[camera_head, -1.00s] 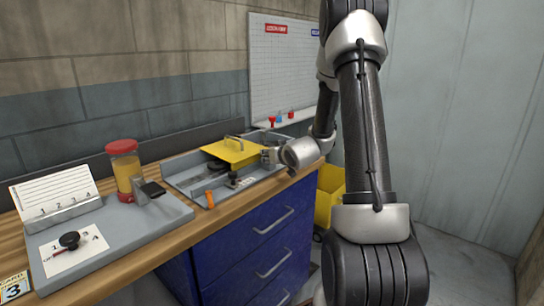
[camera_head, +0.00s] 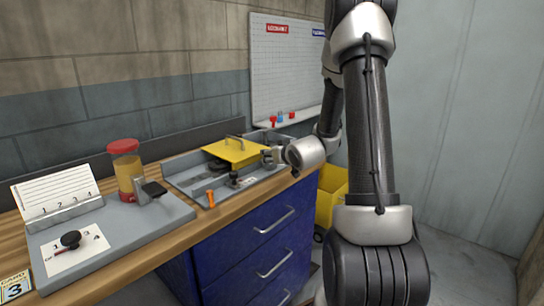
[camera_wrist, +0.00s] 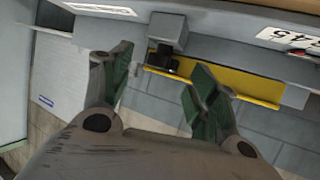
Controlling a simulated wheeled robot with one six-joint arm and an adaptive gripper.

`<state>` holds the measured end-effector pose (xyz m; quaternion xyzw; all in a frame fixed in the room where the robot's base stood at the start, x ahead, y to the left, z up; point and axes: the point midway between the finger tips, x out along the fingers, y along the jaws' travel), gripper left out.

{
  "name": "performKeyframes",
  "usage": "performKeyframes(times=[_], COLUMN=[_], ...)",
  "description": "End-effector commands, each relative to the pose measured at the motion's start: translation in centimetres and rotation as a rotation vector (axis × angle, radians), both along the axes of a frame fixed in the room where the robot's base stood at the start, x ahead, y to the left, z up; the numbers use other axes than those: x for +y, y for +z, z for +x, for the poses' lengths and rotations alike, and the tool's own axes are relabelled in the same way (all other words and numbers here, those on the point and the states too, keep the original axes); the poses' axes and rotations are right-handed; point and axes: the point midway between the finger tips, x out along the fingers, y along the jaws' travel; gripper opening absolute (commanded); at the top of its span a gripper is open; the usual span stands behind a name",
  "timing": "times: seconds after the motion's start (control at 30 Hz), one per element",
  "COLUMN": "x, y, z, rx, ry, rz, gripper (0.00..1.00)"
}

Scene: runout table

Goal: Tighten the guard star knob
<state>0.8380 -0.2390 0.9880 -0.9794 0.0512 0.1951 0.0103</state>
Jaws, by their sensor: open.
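The yellow guard (camera_head: 232,153) sits over the grey tray at the back of the bench, its handle on top. In the wrist view it shows as a yellow strip (camera_wrist: 240,86). A dark knob (camera_wrist: 162,60) sits by a grey block beside that strip; its star shape cannot be made out. My gripper (camera_wrist: 157,78) is open, with its green-padded fingers apart on either side of the knob in the picture. Contact is not visible. In the head view my gripper (camera_head: 272,157) is at the guard's right end, and the knob there is hidden.
The grey tray (camera_head: 176,181) holds an orange peg (camera_head: 210,198) and a dark clamp-like part (camera_head: 233,178). Blue drawers (camera_head: 265,250) are below; a yellow bin (camera_head: 331,190) is beyond.

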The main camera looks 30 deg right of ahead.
Motion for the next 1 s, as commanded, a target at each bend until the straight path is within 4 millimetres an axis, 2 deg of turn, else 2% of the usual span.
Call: performKeyframes(times=[0.2,0.4,0.6,0.87,1.0], x=[0.5,0.8,1.0,1.0,-0.2], y=[2.1,3.3,3.7,3.7,3.3], z=[-4.6,-7.7,-8.8,-8.9,-9.2], rx=[-0.003,-0.002,-0.001,-0.001,0.006], ry=[-0.001,-0.001,0.001,0.001,-0.022], rz=[-0.002,-0.002,-0.001,-0.001,0.004], gripper=[0.60,0.60,0.60,0.59,0.59])
